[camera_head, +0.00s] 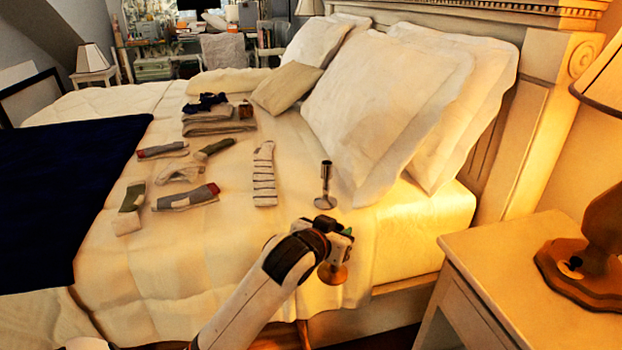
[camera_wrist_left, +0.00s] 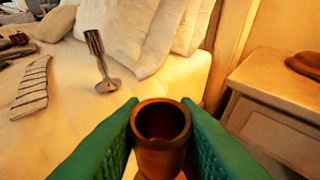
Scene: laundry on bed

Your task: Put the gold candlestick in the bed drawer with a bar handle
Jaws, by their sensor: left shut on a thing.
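My left gripper (camera_head: 336,232) is shut on the gold candlestick (camera_head: 333,273) and holds it upright beside the near edge of the bed. Its round base hangs below the fingers in the head view. In the left wrist view, the green fingers (camera_wrist_left: 162,130) press on both sides of the candlestick's brown-gold, hollow top (camera_wrist_left: 162,122). The bed's wooden side (camera_head: 385,308) shows under the mattress, partly behind my left arm. I cannot make out a bar handle there. My right gripper is not in view.
A silver candlestick (camera_head: 325,187) stands on the bed just beyond the gripper, also in the left wrist view (camera_wrist_left: 100,62). Socks (camera_head: 187,197) lie across the bed. A nightstand (camera_head: 520,262) with a lamp (camera_head: 590,245) stands at right, close to the bed.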

